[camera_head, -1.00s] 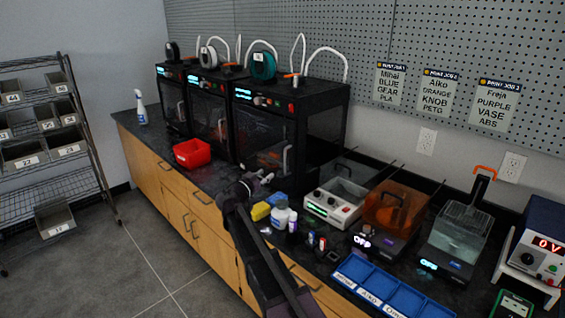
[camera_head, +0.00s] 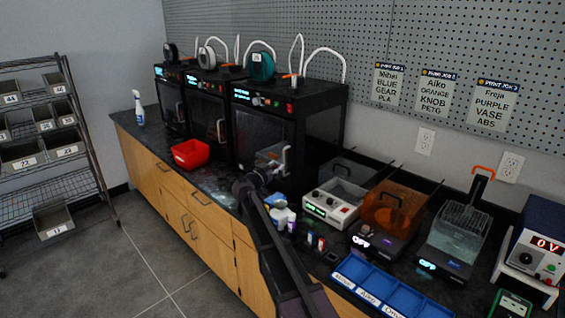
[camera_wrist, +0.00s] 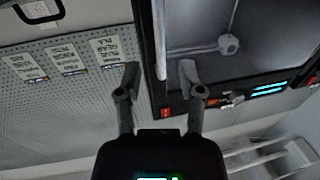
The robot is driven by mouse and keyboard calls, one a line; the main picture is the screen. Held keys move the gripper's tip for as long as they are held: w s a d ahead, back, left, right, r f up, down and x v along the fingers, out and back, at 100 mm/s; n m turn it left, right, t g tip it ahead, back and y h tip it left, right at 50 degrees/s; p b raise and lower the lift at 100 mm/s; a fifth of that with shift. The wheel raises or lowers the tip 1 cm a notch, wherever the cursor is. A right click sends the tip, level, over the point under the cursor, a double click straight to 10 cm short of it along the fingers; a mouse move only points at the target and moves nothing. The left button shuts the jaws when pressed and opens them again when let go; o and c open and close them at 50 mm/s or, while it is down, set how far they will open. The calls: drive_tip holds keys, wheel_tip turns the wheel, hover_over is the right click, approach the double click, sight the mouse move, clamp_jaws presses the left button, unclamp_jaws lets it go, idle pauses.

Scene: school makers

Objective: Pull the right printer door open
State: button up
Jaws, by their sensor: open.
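The right printer (camera_head: 325,120) is a black box at the right end of a row of printers on the counter. Its dark front door (camera_head: 262,132) looks shut. The door's pale upright handle (camera_head: 284,163) is on the door's right side, with my gripper (camera_head: 273,162) just in front of it, partly overlapping it. In the wrist view, my gripper (camera_wrist: 159,72) is open and empty. The pale handle bar (camera_wrist: 160,40) shows between its two fingers, and contact is not visible. The printer's front panel (camera_wrist: 235,98) with red and cyan lights is beside the right finger.
A red bin (camera_head: 191,154) stands on the counter left of my arm. Bottles (camera_head: 282,215), a white device (camera_head: 333,205), an orange-lidded machine (camera_head: 388,212) and a blue tray (camera_head: 385,288) crowd the counter to the right. The floor (camera_head: 125,260) before the cabinets is clear.

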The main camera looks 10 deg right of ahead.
sight(284, 161)
drive_tip(key=shift+x, duration=2.7)
clamp_jaws()
